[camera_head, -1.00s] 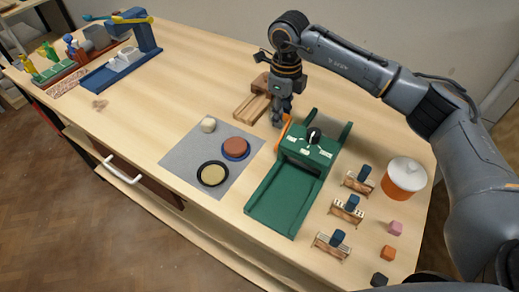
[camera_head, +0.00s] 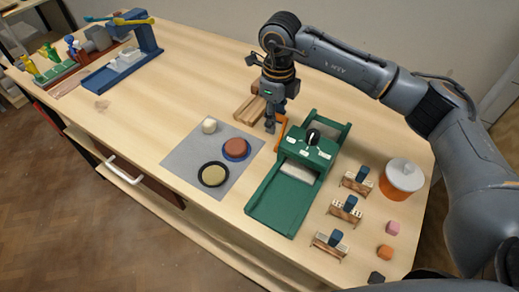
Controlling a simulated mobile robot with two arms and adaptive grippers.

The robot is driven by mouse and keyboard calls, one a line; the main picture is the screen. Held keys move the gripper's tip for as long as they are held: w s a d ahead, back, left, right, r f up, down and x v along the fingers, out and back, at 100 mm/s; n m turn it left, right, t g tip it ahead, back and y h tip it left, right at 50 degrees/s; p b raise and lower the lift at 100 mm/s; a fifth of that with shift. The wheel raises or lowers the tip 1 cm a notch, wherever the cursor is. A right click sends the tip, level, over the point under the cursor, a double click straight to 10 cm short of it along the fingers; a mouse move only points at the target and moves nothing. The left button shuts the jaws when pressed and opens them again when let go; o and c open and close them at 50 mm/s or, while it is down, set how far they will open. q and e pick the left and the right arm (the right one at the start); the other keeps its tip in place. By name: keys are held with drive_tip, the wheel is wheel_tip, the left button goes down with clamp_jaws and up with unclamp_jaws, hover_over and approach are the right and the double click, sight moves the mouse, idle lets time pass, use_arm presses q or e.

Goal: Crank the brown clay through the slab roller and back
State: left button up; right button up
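The green slab roller (camera_head: 270,207) stands right of the table's middle, with an orange crank (camera_head: 281,134) on its left side. My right gripper (camera_head: 270,128) points down at the crank; its fingers look close together on the handle, though the contact is small in view. A pale band (camera_head: 301,171) shows across the bed in front of the roller housing; I cannot tell whether it is clay or part of the machine. A reddish-brown disc (camera_head: 235,147) lies on a blue round on the grey mat (camera_head: 184,157). My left gripper is not in view.
A pale ball (camera_head: 209,126) and a dark-rimmed tan disc (camera_head: 213,174) are on the mat. Several small stands and a white-lidded orange pot (camera_head: 402,180) are at right. The table's left middle is clear.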

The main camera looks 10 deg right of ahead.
drive_tip(key=shift+s+a+r, duration=0.1)
drive_tip(key=shift+s+a+r+p, duration=0.3)
drive_tip(key=shift+s+a+r, duration=0.1)
drive_tip(key=shift+s+a, duration=0.35)
drive_tip(key=shift+s+a, duration=1)
drive_tip(key=shift+a, duration=0.05)
drive_tip(key=shift+s+a+f+b, duration=0.5)
drive_tip(key=shift+s+a+f, duration=0.1)
drive_tip(key=shift+s+a, duration=0.3)
